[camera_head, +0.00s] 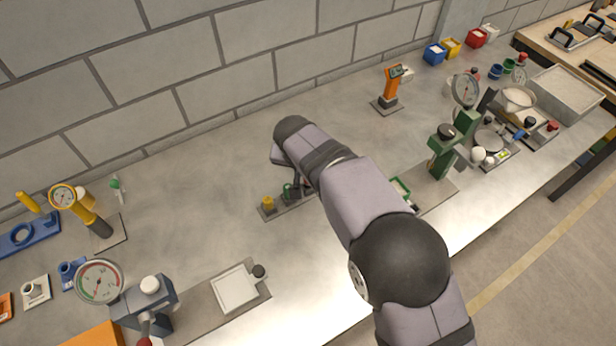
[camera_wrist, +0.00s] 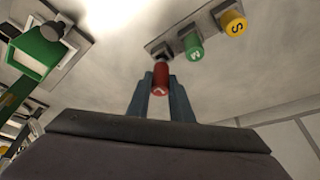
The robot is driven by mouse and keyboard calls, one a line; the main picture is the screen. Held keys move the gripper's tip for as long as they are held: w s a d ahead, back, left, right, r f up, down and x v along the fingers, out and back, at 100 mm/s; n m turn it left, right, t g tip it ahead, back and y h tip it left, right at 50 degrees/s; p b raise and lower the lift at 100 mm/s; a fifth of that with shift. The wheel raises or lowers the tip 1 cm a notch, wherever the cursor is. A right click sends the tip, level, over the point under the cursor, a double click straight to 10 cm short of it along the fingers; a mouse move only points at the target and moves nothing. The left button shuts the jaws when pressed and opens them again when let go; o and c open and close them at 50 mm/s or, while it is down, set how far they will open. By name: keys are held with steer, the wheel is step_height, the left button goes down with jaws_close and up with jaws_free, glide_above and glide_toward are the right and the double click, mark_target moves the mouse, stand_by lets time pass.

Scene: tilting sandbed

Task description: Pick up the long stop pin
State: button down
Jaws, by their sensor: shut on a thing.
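The long stop pin is the red-capped one (camera_wrist: 160,80), with a pale letter on its cap that looks like an L. My gripper (camera_wrist: 160,88) is shut on it, one finger on each side of the red cap. In the wrist view the pin lines up with the dark end of the grey rack (camera_wrist: 165,45). I cannot tell whether its lower end is inside the rack or clear of it. The green M pin (camera_wrist: 193,47) and the yellow S pin (camera_wrist: 233,22) stand in the rack beside it. In the head view my arm partly hides the rack (camera_head: 285,209).
A green fixture (camera_wrist: 35,52) stands left in the wrist view. In the head view, a green press (camera_head: 453,145) stands to the right, an orange tool (camera_head: 391,84) behind, and a dial gauge device (camera_head: 145,305) at front left.

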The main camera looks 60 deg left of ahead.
step_height(320, 180, up, 7)
steer(key=shift+r+b, duration=0.1)
steer(key=shift+b, duration=0.9)
step_height(320, 180, up, 4)
steer(key=p, duration=0.3)
steer(key=shift+p, duration=0.3)
